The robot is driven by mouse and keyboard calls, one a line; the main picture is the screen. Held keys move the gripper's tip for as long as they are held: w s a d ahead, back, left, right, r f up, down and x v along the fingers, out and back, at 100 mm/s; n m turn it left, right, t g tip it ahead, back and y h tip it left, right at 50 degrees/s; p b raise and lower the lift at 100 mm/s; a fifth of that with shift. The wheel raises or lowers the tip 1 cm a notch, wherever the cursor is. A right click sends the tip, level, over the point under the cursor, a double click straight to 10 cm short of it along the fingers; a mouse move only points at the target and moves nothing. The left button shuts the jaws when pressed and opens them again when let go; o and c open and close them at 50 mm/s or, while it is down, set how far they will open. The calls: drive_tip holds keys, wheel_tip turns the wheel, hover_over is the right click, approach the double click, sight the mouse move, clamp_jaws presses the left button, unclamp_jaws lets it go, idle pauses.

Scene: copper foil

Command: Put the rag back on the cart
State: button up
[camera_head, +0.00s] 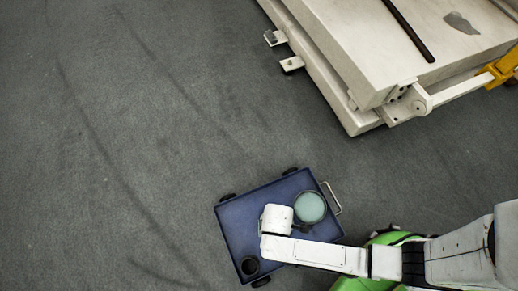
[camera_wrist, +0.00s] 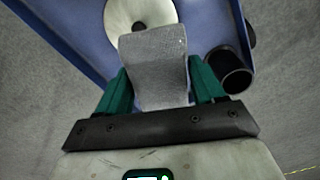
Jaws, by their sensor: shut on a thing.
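The blue cart (camera_head: 238,222) stands on the floor below my arm. It also shows in the wrist view (camera_wrist: 202,28), with its tray surface beyond my fingers. In the wrist view the grey rag (camera_wrist: 160,58) is a folded, textured piece between the two teal fingers of my gripper (camera_wrist: 159,84). My gripper is shut on it. The rag is over the cart's tray and partly covers a pale disc (camera_wrist: 128,12). I cannot tell whether the rag touches the tray. In the head view the rag and fingers are hidden under my white wrist.
A pale teal round container (camera_head: 310,207) sits on the cart near its handle (camera_head: 332,198). A dark cup (camera_head: 249,266) is at the tray's lower left corner and shows right of my fingers (camera_wrist: 230,73). A large white machine (camera_head: 400,50) stands upper right. Floor at left is clear.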

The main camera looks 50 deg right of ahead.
drive_tip(key=w+a+f+b, duration=0.4)
drive_tip(key=w+f+b, duration=0.1)
drive_tip(key=w, duration=0.3)
drive_tip(key=b, duration=0.4)
hover_over(238, 222)
drive_tip(key=f, duration=0.4)
drive_tip(key=shift+s+d+f, duration=0.1)
drive_tip(key=shift+s+d, duration=0.1)
drive_tip(key=shift+s, duration=0.05)
drive_tip(key=shift+w+a+f+b, duration=0.1)
drive_tip(key=shift+w+f+b, duration=0.1)
drive_tip(key=shift+f+b, duration=0.6)
drive_tip(key=shift+w+a+f+b, duration=0.15)
drive_tip(key=shift+f+b, duration=0.3)
drive_tip(key=shift+f, duration=0.65)
drive_tip(key=shift+f, duration=0.2)
drive_tip(key=o, duration=1)
